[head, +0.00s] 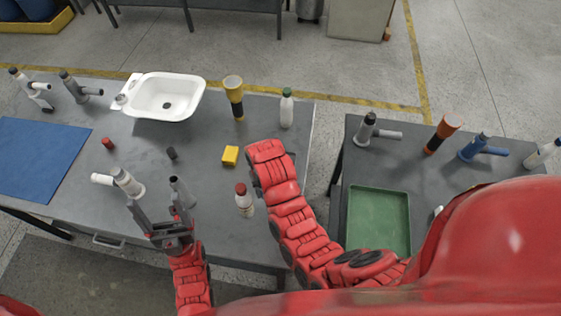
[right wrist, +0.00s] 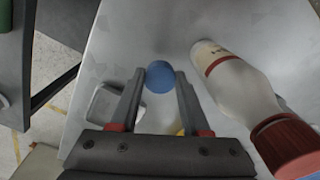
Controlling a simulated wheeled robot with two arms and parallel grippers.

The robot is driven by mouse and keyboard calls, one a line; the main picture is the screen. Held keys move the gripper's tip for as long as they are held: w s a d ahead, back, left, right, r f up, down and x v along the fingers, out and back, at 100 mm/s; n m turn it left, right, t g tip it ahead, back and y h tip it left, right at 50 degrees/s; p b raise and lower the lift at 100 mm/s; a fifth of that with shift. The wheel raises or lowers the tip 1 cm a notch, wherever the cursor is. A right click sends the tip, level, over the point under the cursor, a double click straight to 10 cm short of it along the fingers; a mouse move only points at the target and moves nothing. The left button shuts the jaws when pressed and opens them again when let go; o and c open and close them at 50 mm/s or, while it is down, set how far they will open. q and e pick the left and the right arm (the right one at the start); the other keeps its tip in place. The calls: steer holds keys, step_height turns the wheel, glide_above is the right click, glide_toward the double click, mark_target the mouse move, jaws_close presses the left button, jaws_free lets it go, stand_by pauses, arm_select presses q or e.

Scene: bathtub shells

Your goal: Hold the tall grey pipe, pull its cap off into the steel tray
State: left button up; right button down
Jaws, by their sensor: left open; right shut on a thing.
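My left gripper (head: 160,205) is open, low over the near part of the left table. A grey tube (head: 181,188) stands close at its fingers; I cannot tell whether it is between them. A grey branched pipe (head: 126,181) with a white side arm stands just beyond the left finger. My right gripper (right wrist: 160,85) is shut on a blue round piece (right wrist: 159,77) at its fingertips; what it belongs to is unclear. In the head view the right gripper is hidden behind my arm. No steel tray can be made out; a green tray (head: 347,218) lies on the right table.
A red-capped white bottle (head: 244,204) stands near my right arm, and beside the right gripper in the wrist view (right wrist: 238,88). A yellow block (head: 230,155), black-yellow torch (head: 234,97), green-capped bottle (head: 287,110) and white basin (head: 187,101) stand beyond. A gap separates the tables.

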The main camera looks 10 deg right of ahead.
steer(key=shift+s+d+f, duration=0.1)
steer(key=shift+s+d, duration=0.1)
steer(key=shift+s, duration=0.1)
steer(key=shift+w+d+f, duration=0.15)
steer(key=shift+w+d, duration=0.05)
steer(key=w+d+b, duration=0.2)
steer(key=w+b, duration=0.1)
steer(key=w+d+f+b, duration=0.1)
steer(key=w+b, duration=0.2)
steer(key=w, duration=0.1)
steer(key=w+d+f+b, duration=0.1)
steer(key=w+d+b, duration=0.1)
steer(key=w+b, duration=0.1)
steer(key=shift+w+d+b, duration=0.3)
steer(key=shift+w+d, duration=0.05)
steer(key=shift+w, duration=0.25)
steer(key=shift+w+d+r+p, duration=0.4)
steer(key=shift+w+r+p, duration=0.15)
steer(key=shift+w+p, duration=0.3)
steer(key=shift+w+d+f, duration=0.1)
steer(key=shift+d+f, duration=0.05)
steer(key=shift+d, duration=0.05)
steer(key=shift+w+d+p, duration=0.1)
steer(key=shift+w+p, duration=0.1)
steer(key=shift+p, duration=0.1)
step_height(320, 180, down, 3)
steer(key=shift+r+p, duration=0.2)
steer(key=shift+p, duration=0.65)
steer(key=shift+f, duration=0.5)
